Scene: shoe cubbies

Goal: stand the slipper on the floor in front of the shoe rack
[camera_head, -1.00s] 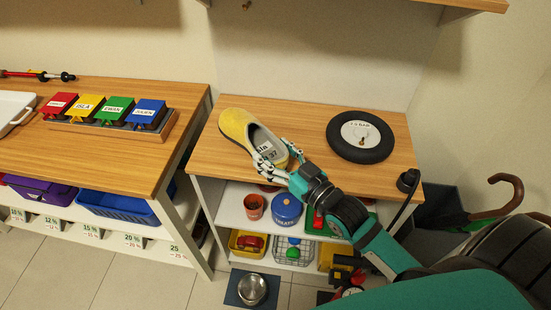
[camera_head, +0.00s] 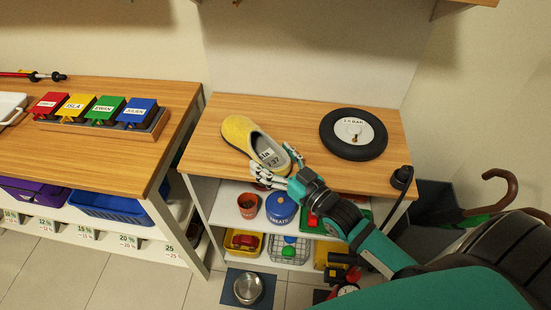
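The slipper (camera_head: 239,132) is yellow with a grey lining and a "37" label inside. It is at the wooden top of the shoe rack (camera_head: 215,150), toe to the back left and heel near the front edge; I cannot tell whether it is lifted clear of the top. My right gripper (camera_head: 275,164) reaches in from the lower right, with its fingers on both sides of the heel, and seems shut on it. The fingers hide part of the heel. My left gripper is not in view.
A black wheel (camera_head: 326,131) lies right of the slipper. Shelves below hold a pot (camera_head: 247,206), a blue tin (camera_head: 280,208) and bins. A metal bowl (camera_head: 248,288) stands on a dark mat on the floor. A bench (camera_head: 100,160) stands left; tiled floor (camera_head: 130,283) is bare ahead of it.

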